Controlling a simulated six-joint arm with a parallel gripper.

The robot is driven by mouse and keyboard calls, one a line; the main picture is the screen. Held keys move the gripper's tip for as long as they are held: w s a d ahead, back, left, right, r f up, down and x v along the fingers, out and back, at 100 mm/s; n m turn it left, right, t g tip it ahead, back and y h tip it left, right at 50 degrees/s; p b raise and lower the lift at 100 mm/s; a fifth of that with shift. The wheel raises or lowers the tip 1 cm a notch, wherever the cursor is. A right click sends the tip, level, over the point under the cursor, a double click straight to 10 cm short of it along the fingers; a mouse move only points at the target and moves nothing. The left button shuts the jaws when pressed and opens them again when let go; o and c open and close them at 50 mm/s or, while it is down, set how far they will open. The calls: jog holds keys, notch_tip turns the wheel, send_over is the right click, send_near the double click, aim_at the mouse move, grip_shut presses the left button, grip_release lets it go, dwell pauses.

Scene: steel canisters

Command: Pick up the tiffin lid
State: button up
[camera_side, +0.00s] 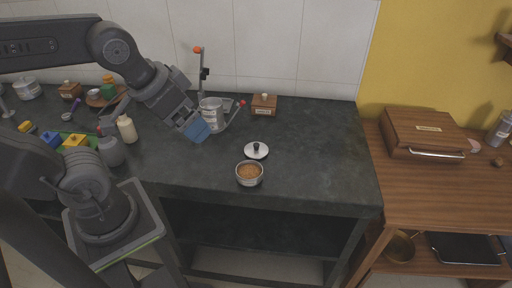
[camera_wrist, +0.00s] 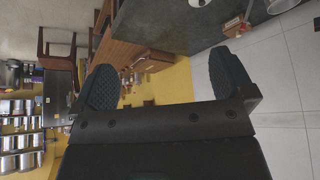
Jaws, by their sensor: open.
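The tiffin lid (camera_side: 262,152) is a small shiny silver disc with a dark knob, lying flat on the dark counter. Just in front of it stands a round steel tiffin bowl (camera_side: 249,178) with brown contents. My gripper (camera_side: 198,130) has blue fingertips and hangs above the counter, to the left of the lid and apart from it. In the wrist view my gripper (camera_wrist: 170,88) shows two textured fingers spread wide with nothing between them. The lid does not clearly show in the wrist view.
A steel canister (camera_side: 211,108) with a lever stand is just behind my gripper. A small wooden box (camera_side: 264,105) stands behind the lid. Bottles and blocks crowd the left. The counter (camera_side: 325,150) right of the lid is clear; a wooden case (camera_side: 422,133) sits beyond.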

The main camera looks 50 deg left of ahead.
dwell(0.6)
jog(key=n+g+y, duration=0.3)
jog(key=n+g, duration=0.1)
jog(key=n, duration=1)
send_over(257, 144)
jog(key=f, duration=2.3)
jog(key=shift+s+d+f, duration=0.1)
jog(key=shift+d+f, duration=0.05)
jog(key=shift+d, duration=0.25)
jog(key=shift+s+d+x, duration=0.1)
jog(key=shift+s+x, duration=0.05)
jog(key=shift+x, duration=0.8)
jog(key=shift+s+d+x, duration=0.1)
jog(key=shift+x, duration=0.85)
jog(key=shift+s+d+x, duration=0.1)
jog(key=shift+s+x, duration=0.05)
jog(key=shift+x, duration=0.8)
jog(key=shift+f, duration=0.1)
jog(key=shift+c, duration=0.2)
jog(key=c, duration=0.7)
